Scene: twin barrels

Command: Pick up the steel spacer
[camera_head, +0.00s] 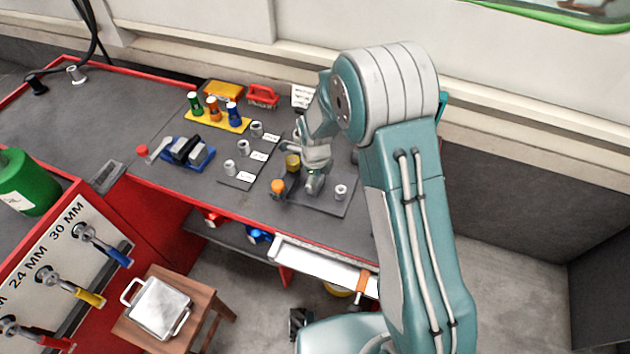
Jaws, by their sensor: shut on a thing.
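My gripper (313,182) points down over the dark grey mat (325,205) on the bench, left of my arm. It is shut on a small grey piece, which I take as the steel spacer; the fingers hide most of it. I cannot tell whether the piece touches the mat. A similar silver ring-shaped piece (341,192) stands on the mat just right of the gripper. A brass-coloured cylinder (292,162) and an orange-topped piece (278,187) stand close on the left.
A labelled strip (240,180) with several silver sleeves lies left of the gripper. A blue holder (188,153) sits further left. The bench's red front edge (235,216) is near. The far-left bench top is mostly clear.

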